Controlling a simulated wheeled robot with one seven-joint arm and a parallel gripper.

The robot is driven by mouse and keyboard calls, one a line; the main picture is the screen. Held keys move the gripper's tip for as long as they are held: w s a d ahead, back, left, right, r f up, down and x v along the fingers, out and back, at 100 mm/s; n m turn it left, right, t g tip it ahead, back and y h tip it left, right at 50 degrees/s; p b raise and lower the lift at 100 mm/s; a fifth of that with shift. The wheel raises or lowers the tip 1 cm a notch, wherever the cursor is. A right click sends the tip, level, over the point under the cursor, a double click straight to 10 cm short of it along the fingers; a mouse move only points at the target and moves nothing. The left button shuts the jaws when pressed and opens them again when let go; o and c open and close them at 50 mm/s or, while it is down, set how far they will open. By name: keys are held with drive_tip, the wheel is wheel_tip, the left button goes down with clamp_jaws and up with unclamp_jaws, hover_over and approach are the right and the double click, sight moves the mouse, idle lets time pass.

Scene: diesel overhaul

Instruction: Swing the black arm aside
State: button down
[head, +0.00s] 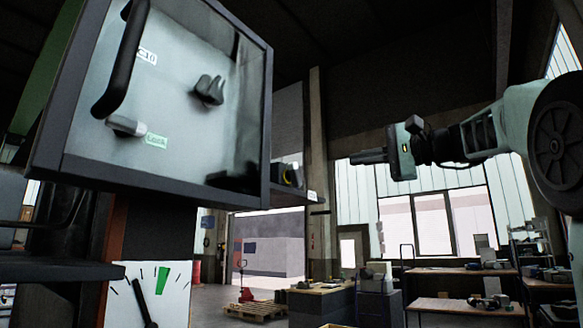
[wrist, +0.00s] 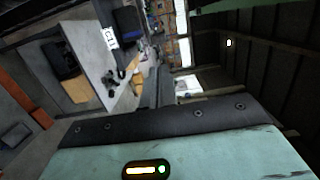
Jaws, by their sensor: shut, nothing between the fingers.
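A grey cabinet with a dark frame (head: 266,110) fills the upper left of the head view. On its pale front is a long curved black bar (head: 123,60), the only thing there that looks like a black arm. It stands upright, leaning slightly. A black knob (head: 209,90) sits right of it, and a small grey lever (head: 126,126) with a green "Lock" label lies just below. My gripper (head: 356,158) is right of the cabinet, apart from it, shut and empty, pointing left. The wrist view shows its pale green body (wrist: 180,155); no fingertips are clear there.
A white dial (head: 172,300) with a black needle and green mark is below the cabinet. A shelf-like ledge (head: 295,195) juts out at its right. Workbenches (head: 465,305) and a pallet (head: 255,310) stand farther back. Open air lies between cabinet and gripper.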

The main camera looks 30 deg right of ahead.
drive_tip(key=p+x, duration=0.2)
drive_tip(key=x, duration=0.2)
drive_tip(key=p+x, duration=0.2)
drive_tip(key=x, duration=0.2)
drive_tip(key=p+x, duration=0.2)
drive_tip(key=x, duration=0.2)
drive_tip(key=shift+w+a+r, duration=0.25)
drive_tip(key=shift+w, duration=0.1)
drive_tip(key=shift+w+a+f+p, duration=0.2)
drive_tip(key=shift+w+p, duration=0.1)
drive_tip(key=shift+w, duration=0.1)
drive_tip(key=shift+w, duration=0.1)
